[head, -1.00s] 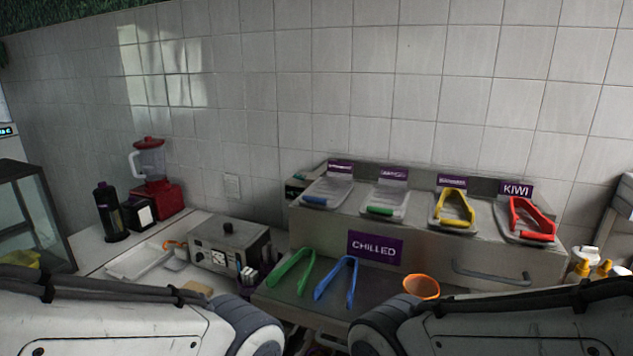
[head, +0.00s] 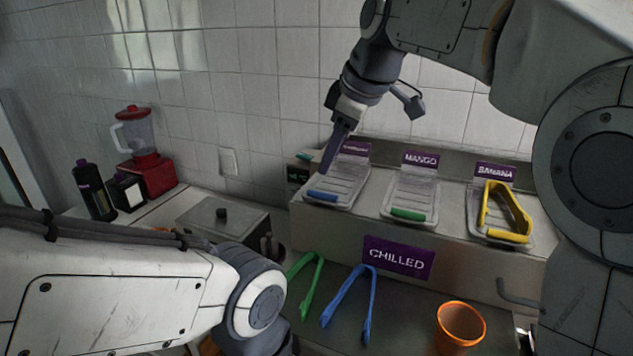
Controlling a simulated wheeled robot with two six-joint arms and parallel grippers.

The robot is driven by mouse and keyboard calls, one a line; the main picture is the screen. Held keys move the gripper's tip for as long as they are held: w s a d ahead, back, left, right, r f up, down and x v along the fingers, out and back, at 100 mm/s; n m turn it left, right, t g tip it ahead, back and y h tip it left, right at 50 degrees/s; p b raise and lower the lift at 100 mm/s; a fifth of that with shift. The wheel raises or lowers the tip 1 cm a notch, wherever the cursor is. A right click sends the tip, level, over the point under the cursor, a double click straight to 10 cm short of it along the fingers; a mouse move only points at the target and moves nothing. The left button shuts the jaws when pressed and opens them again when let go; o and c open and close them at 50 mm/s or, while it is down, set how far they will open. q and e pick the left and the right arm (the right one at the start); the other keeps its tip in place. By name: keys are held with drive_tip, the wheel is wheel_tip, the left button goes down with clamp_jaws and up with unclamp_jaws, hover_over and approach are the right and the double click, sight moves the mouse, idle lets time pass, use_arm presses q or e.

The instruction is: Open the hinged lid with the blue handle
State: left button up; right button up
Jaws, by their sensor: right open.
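The clear hinged lid (head: 345,182) with the blue handle (head: 322,196) lies shut on the leftmost topping well of the chilled counter. Its handle is at the front edge. My right gripper (head: 328,166) reaches down from above with its dark fingers over the left part of this lid, apart from the blue handle in the picture. It is open and empty; whether it touches the lid is hard to tell. My left arm crosses the lower left, and its gripper is out of view.
A lid with a green handle (head: 408,214) and a lid with yellow tongs (head: 507,211) are to the right. A purple label (head: 355,147) stands behind the blue-handled lid.

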sight(317, 192)
drive_tip(key=p+x, duration=0.1)
drive_tip(key=x, duration=0.9)
drive_tip(key=shift+s+d, duration=0.1)
clamp_jaws()
drive_tip(key=shift+s+f, duration=0.1)
drive_tip(key=shift+f, duration=0.05)
idle(0.9)
